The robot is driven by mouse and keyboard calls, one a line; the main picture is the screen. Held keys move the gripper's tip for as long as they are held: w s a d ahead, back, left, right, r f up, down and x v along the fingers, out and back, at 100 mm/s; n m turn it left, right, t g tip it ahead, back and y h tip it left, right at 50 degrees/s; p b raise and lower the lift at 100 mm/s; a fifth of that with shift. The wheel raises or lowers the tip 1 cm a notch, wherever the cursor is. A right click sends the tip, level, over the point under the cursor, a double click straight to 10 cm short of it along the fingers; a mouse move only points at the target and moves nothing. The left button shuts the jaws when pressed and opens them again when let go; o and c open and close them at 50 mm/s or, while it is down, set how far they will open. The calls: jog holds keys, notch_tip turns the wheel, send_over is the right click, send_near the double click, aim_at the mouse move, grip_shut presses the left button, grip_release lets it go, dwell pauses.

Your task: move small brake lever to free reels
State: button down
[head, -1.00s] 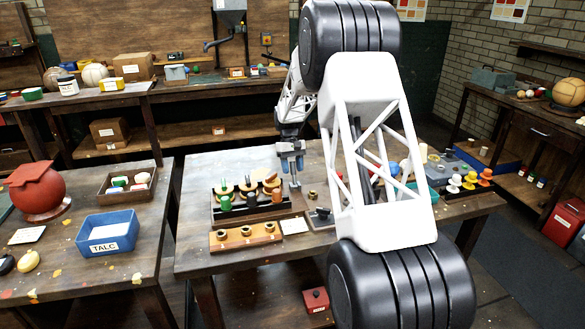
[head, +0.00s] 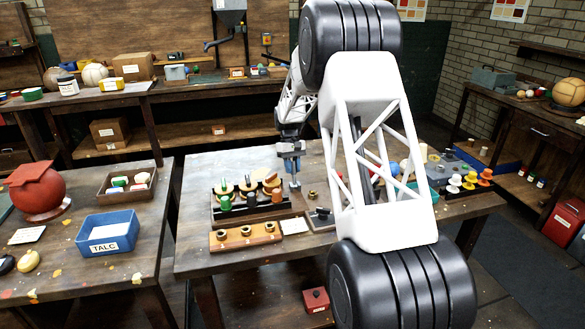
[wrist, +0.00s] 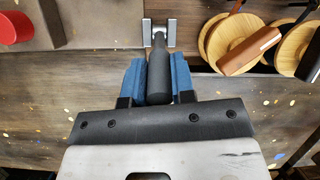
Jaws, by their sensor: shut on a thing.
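The small brake lever (wrist: 159,72) has a dark rounded handle and a metal pivot in a U-shaped grey bracket (wrist: 159,32). In the wrist view my gripper (wrist: 159,80) has its blue finger pads on both sides of the handle, shut on it. In the head view my gripper (head: 293,165) points down at the middle table, beside the reels. The lever's lower part (head: 295,184) shows just below the fingers. The reels (head: 248,187) sit in a dark rack left of the gripper. In the wrist view, wooden reels (wrist: 238,38) with a brown block lie right of the lever.
A wooden block with brass-ringed holes (head: 246,235) lies in front of the rack. A white card (head: 294,226) and a brass nut (head: 312,194) are close by. In the wrist view a red round thing (wrist: 14,27) is at the upper left. My arm hides part of the table's right side.

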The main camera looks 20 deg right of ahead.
aim_at(294, 182)
jog(key=shift+s+r+t, duration=0.1)
jog(key=shift+s+t, duration=0.1)
jog(key=shift+t, duration=0.1)
jog(key=shift+s+r+t, duration=0.2)
jog(key=shift+s+t, duration=0.15)
jog(key=shift+t, duration=0.25)
jog(key=shift+s+r+t, duration=0.15)
jog(key=shift+s+t, duration=1.05)
jog(key=shift+t, duration=0.6)
jog(key=shift+s+t, duration=0.7)
jog(key=shift+t, duration=0.4)
jog(key=shift+s+f+t, duration=0.2)
jog(key=shift+s+t, duration=0.2)
jog(key=shift+t, duration=0.25)
jog(key=shift+s+f+t, duration=0.15)
jog(key=shift+s+t, duration=0.2)
jog(key=shift+t, duration=0.3)
jog(key=c, duration=1)
grip_release()
jog(key=shift+o, duration=0.2)
